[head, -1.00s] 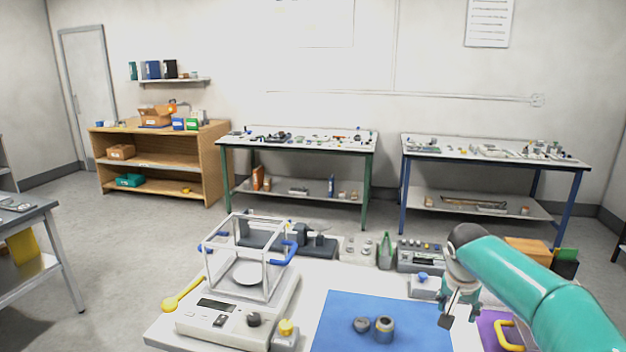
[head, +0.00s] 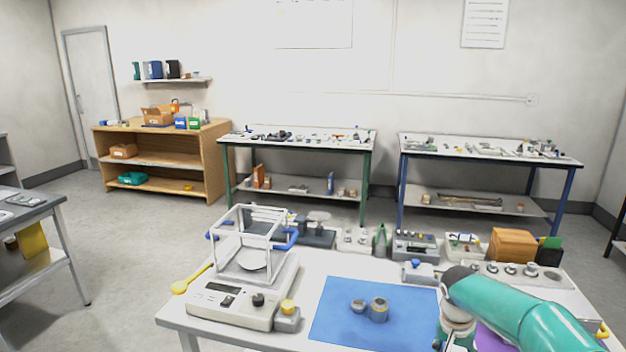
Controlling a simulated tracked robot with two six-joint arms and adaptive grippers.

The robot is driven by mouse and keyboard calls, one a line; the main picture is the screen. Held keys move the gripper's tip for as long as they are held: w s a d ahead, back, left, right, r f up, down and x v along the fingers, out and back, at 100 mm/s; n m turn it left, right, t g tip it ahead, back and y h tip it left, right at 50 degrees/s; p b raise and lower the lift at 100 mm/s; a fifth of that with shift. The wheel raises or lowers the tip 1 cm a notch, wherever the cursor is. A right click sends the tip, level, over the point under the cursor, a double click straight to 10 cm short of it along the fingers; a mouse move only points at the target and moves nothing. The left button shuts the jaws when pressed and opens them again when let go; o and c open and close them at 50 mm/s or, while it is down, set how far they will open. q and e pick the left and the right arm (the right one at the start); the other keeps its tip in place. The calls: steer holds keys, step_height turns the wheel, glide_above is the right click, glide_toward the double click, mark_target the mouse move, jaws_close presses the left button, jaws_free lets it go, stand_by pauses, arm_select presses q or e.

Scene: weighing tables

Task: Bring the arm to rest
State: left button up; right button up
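My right arm comes in teal from the lower right, over the right end of the white table (head: 300,270). My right gripper (head: 440,344) is at the bottom edge of the view, mostly cut off beside the blue mat. Whether it is open or shut does not show. My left gripper is not in view.
A balance (head: 235,303) with a clear framed shield (head: 247,240) stands at the table's left. Two small metal weights sit on the blue mat (head: 340,330). Boxes and instruments line the table's back edge. A purple mat (head: 490,340) is partly behind my arm.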

steer(key=s+a+f+n+g+y, duration=0.1)
steer(key=s+a+f+g+y, duration=0.1)
steer(key=s+a+f, duration=0.45)
steer(key=s+a+f+n+g+y, duration=0.1)
steer(key=s+a+f+y, duration=0.15)
steer(key=s+f, duration=0.75)
steer(key=s+a+f+n+t+y, duration=0.1)
steer(key=s+a+f, duration=0.3)
steer(key=s+a, duration=0.1)
steer(key=s+a+f+n+t, duration=0.1)
steer(key=s+a+f, duration=0.2)
steer(key=s, duration=0.5)
steer(key=shift+s+a+f+n+y, duration=0.25)
steer(key=shift+a+f+n+y, duration=0.15)
steer(key=shift+a, duration=0.5)
